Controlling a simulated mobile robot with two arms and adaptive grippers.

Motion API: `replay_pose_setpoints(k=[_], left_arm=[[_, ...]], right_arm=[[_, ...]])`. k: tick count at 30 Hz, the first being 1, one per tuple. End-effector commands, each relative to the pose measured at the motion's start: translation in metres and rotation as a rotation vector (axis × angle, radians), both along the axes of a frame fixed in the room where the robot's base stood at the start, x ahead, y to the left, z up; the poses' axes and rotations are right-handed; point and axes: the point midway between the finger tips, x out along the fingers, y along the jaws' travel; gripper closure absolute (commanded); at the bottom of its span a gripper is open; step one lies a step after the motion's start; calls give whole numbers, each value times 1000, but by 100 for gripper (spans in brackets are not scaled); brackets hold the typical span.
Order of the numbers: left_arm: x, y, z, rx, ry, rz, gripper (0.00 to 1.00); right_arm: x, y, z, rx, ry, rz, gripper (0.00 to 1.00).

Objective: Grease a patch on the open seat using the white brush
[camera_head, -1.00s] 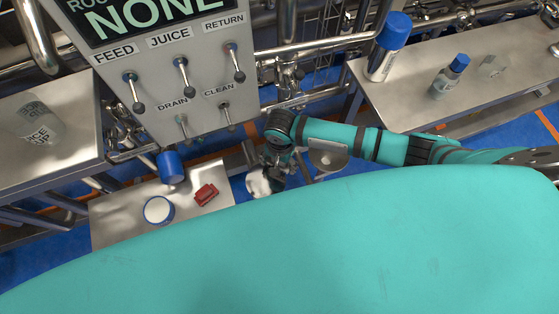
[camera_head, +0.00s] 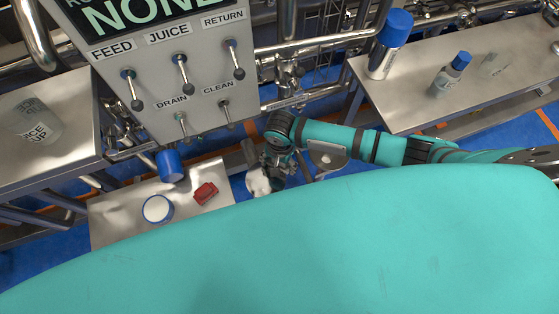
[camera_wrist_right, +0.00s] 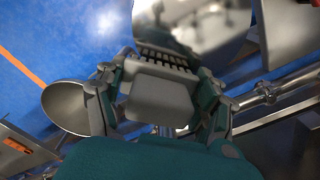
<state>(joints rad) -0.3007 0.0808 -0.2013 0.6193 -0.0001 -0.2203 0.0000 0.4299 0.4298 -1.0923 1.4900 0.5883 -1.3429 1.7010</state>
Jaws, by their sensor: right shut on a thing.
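My right gripper (camera_head: 272,172) is low in the middle of the head view, at the end of the teal arm from the right. It is shut on a pale thing, which I take to be the white brush (camera_head: 258,183); its bristles cannot be told apart. The right wrist view shows the gripper (camera_wrist_right: 160,85) close up around a pale grey block, with a dark ribbed row beyond it. A shiny metal surface (camera_wrist_right: 190,18) lies past the fingers. I cannot tell whether it is the open seat or whether the brush touches it. My left gripper is not in view.
A control panel (camera_head: 165,75) stands behind. Bottles stand on the right table (camera_head: 420,115). Pipes crowd the middle.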

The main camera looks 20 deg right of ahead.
Motion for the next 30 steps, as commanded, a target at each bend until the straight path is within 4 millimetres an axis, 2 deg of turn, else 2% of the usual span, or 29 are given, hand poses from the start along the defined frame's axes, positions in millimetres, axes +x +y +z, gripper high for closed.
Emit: replay_pose_setpoints(k=[11, 21, 30], left_arm=[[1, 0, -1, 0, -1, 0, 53], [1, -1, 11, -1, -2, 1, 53], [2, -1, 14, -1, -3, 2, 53]], right_arm=[[0, 2, -4, 1, 0, 1, 56], [-1, 30, -2, 1, 1, 0, 56], [-2, 42, -3, 1, 1, 1, 56]])
